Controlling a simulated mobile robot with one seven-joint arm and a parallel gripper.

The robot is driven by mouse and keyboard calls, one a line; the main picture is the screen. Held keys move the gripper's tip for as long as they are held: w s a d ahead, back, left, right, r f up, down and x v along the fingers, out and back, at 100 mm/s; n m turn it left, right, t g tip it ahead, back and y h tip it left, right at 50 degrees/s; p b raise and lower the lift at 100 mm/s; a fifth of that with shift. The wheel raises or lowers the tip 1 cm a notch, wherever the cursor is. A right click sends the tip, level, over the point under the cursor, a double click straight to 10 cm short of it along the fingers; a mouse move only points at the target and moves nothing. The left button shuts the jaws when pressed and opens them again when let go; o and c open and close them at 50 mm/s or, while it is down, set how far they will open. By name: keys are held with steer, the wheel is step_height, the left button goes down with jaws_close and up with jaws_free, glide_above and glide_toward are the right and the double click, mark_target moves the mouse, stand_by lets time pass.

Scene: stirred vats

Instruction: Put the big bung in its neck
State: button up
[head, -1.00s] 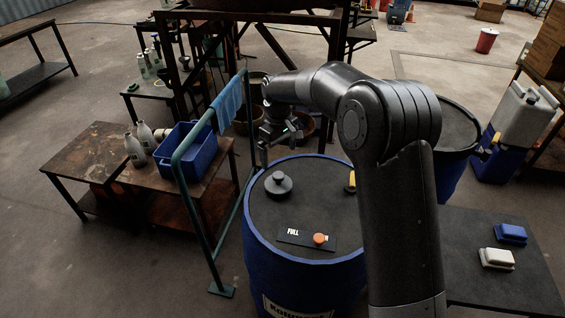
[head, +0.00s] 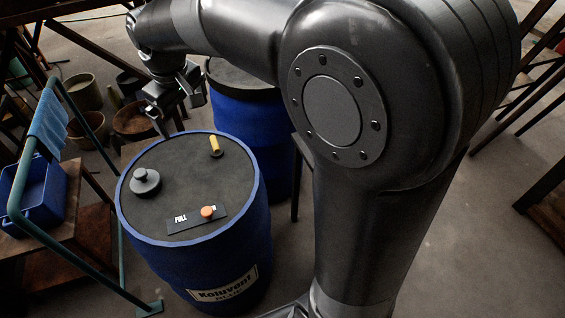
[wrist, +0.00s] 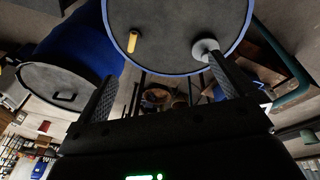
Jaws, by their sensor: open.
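The dark grey big bung (head: 145,181), a round disc with a knob on top, is at the left side of the blue drum's dark lid (head: 180,165). I cannot tell whether it sits in a neck or on the lid. It also shows in the wrist view (wrist: 205,46), near the tip of the right-hand finger. My gripper (head: 172,116) is above the drum's far edge, open and empty, behind the bung in the head view. In the wrist view its fingers (wrist: 160,70) are wide apart with nothing between them. No open neck is clearly visible.
A yellow fitting (head: 216,146) and an orange knob (head: 207,212) on a "FULL" plate are on the same lid. A second blue drum (head: 247,125) stands behind. A teal rail (head: 70,253) with a blue cloth (head: 47,127) stands close on the left, beside a blue crate (head: 40,200).

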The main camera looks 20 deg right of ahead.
steer(key=s+d+m+t, duration=0.1)
steer(key=s+d+m, duration=0.2)
steer(key=s+d, duration=0.4)
steer(key=s+d+m+t, duration=0.2)
steer(key=s+d+m, duration=0.2)
steer(key=s, duration=1.1)
steer(key=d, duration=0.3)
steer(key=shift+d+f, duration=0.15)
steer(key=shift+f, duration=0.1)
steer(key=shift+c, duration=0.3)
